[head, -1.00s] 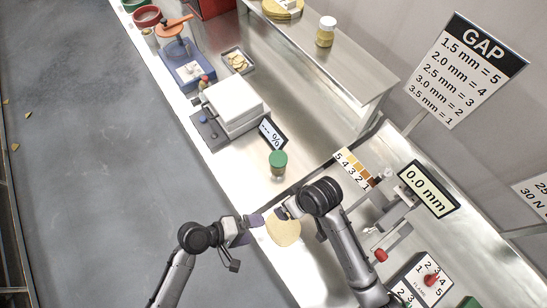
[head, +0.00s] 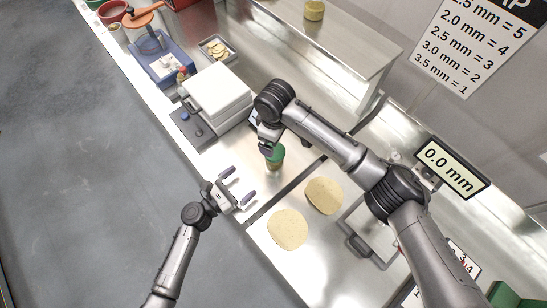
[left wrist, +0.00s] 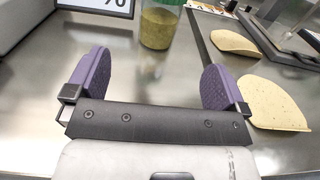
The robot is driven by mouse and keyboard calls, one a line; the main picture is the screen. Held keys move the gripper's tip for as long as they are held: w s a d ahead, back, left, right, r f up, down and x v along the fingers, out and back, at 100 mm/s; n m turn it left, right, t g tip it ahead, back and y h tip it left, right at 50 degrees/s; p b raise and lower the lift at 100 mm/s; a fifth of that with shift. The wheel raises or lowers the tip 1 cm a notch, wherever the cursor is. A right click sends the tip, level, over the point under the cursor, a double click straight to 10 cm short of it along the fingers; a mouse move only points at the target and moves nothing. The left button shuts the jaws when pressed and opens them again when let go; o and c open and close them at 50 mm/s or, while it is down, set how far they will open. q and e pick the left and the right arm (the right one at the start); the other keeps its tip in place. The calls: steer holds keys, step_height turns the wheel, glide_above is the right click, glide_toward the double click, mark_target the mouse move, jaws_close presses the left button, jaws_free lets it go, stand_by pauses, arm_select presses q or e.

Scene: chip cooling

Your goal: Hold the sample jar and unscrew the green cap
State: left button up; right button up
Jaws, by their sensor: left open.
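The sample jar (head: 273,166) stands upright on the steel counter with its green cap (head: 277,153) on. In the left wrist view the glass jar (left wrist: 158,26) holds something yellowish, and its cap is cut off by the top edge. My left gripper (head: 240,184) is open and empty, in front of the jar and apart from it. Its two purple fingers (left wrist: 154,82) are spread with bare counter between them.
Two flat round tortillas (head: 288,230) lie on the counter right of the left gripper. A white box-shaped device (head: 217,98) stands behind it to the left. A dark groove (head: 285,188) crosses the counter near the jar. A raised shelf (head: 330,42) runs behind.

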mark_target(268, 161)
arm_select(q)
steer(key=x, duration=1.1)
steer(key=shift+w+d, duration=0.25)
steer(key=shift+d, duration=0.1)
